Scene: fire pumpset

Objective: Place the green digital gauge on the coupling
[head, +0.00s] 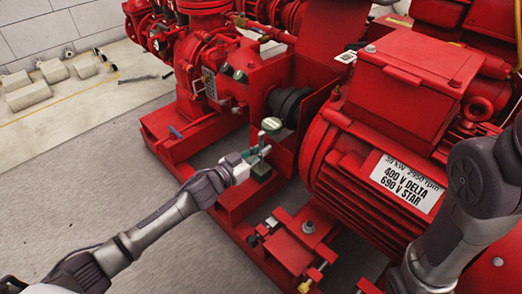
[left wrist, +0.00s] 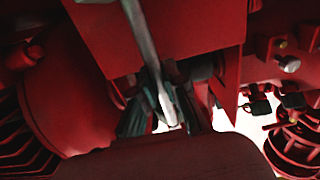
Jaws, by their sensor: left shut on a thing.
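In the left wrist view, a pale grey bar (left wrist: 140,35) runs down between the dark fingers (left wrist: 158,112); I cannot tell which part of the gauge shows there. The coupling (head: 289,103) is a dark ribbed cylinder between the red pump and the motor, behind and right of the gauge. The gauge looks apart from it. My right gripper is out of view.
The red motor (head: 370,175) with its white label stands right of the coupling. Red guard plates (head: 320,115) flank the coupling closely. Bare floor (head: 190,250) lies in front; concrete blocks (head: 30,95) lie far left.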

